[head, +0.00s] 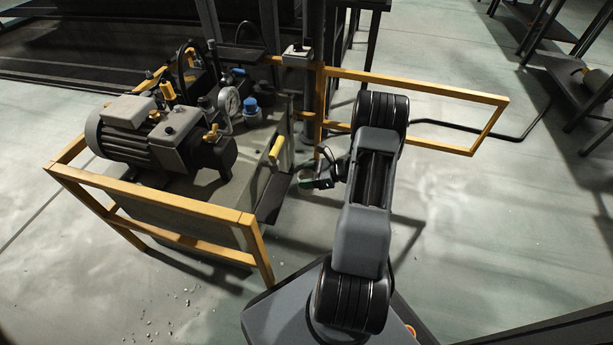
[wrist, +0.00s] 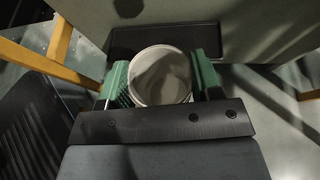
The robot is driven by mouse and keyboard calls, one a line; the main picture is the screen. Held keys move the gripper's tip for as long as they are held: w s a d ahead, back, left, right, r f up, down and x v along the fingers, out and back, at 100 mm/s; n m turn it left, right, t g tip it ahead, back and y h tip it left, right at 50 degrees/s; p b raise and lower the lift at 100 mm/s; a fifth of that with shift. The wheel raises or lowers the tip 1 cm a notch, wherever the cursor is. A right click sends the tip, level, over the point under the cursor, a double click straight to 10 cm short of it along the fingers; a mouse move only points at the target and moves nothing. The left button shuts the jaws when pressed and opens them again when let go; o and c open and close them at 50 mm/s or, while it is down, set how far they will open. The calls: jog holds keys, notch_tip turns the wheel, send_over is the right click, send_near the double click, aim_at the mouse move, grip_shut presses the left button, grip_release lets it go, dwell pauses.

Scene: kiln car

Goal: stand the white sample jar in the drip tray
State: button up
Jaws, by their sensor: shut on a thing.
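The white sample jar (wrist: 161,76) is held between the green finger pads of my gripper (wrist: 160,84), its round open mouth facing the wrist camera. The dark, shallow drip tray (wrist: 205,39) lies just beyond the jar in the wrist view, and the jar's rim overlaps its near part there. I cannot tell whether the jar touches the tray. In the head view, the drip tray (head: 271,198) juts from the right side of the pump unit's tank. My gripper (head: 307,180) is just right of it, partly hidden by my arm.
The pump unit's motor (head: 130,135), pressure gauge (head: 229,103) and blue cap (head: 251,108) sit on the tank. A yellow guard rail (head: 160,205) runs around its front, and a yellow frame (head: 420,90) stands behind my arm.

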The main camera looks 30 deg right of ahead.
aim_at(301, 174)
jog(key=shift+w+a+f+b, duration=0.35)
jog(key=shift+f+b, duration=0.25)
jog(key=shift+f, duration=0.1)
jog(key=shift+w+a+f+b, duration=0.4)
jog(key=shift+f+b, duration=0.15)
jog(key=shift+f, duration=0.2)
jog(key=shift+w+a+f+b, duration=0.35)
jog(key=shift+f+b, duration=0.25)
jog(key=shift+f, duration=0.1)
jog(key=shift+w+a+r+b, duration=0.1)
jog(key=shift+w+a+b, duration=0.05)
jog(key=shift+w+a, duration=1.35)
jog(key=shift+w+a+r+b, duration=0.1)
jog(key=shift+w+a+b, duration=0.05)
jog(key=shift+w+a, duration=1.35)
jog(key=shift+w+d, duration=0.15)
jog(key=shift+w, duration=0.05)
jog(key=shift+f, duration=0.55)
jog(key=o, duration=1.3)
jog(key=shift+p+v, duration=1.5)
jog(key=shift+v, duration=2.4)
